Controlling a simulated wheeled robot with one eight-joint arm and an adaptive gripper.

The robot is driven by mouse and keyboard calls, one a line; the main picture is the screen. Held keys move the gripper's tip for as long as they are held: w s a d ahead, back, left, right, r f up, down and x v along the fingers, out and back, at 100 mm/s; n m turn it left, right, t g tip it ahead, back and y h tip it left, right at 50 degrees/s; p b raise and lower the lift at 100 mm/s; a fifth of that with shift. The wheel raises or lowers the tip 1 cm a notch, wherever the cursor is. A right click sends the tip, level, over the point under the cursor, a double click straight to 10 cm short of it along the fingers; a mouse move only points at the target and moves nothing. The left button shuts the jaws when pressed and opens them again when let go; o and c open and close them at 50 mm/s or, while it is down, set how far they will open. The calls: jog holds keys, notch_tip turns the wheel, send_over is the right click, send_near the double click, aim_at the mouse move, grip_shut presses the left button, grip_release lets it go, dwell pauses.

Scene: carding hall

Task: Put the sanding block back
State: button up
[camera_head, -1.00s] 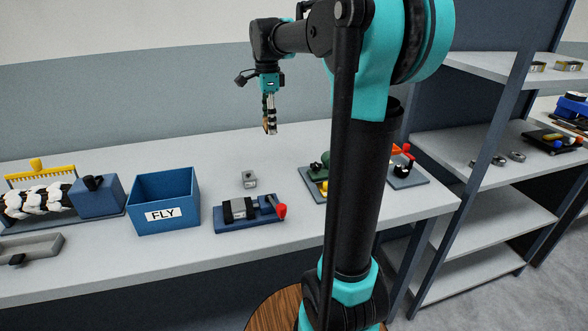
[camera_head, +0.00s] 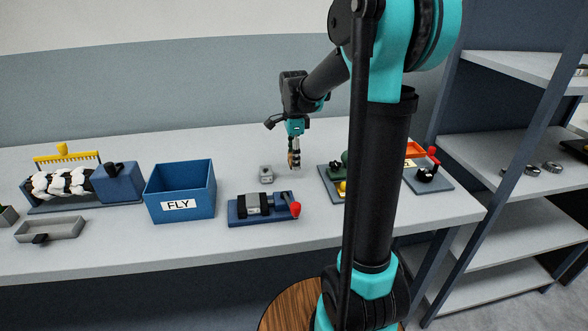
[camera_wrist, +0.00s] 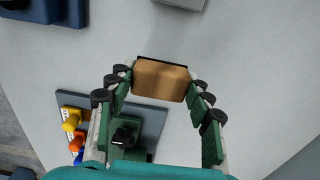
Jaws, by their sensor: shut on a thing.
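The sanding block (camera_wrist: 161,80) is a tan, wood-coloured block with a dark strip along one long edge. In the wrist view it sits between the fingertips of my gripper (camera_wrist: 160,84), which is shut on it from both sides. In the head view my gripper (camera_head: 294,161) points down over the grey table, with the block (camera_head: 294,159) small and partly covered by the fingers. The block is low over the table, right of a small grey block (camera_head: 266,174). I cannot tell whether it touches the tabletop.
A board with coloured knobs (camera_wrist: 71,122) lies close to my gripper, partly behind my arm in the head view. A blue clamp-like fixture (camera_head: 262,219) with a red knob stands in front. A blue FLY bin (camera_head: 181,204) is left. Table (camera_head: 245,160) behind is clear.

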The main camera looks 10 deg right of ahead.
aim_at(294, 175)
jog(key=shift+f, duration=2.2)
jog(key=shift+f, duration=0.15)
jog(key=o, duration=1.2)
jog(key=shift+f, duration=0.1)
notch_tip(294, 175, up, 13)
jog(key=shift+f, duration=0.2)
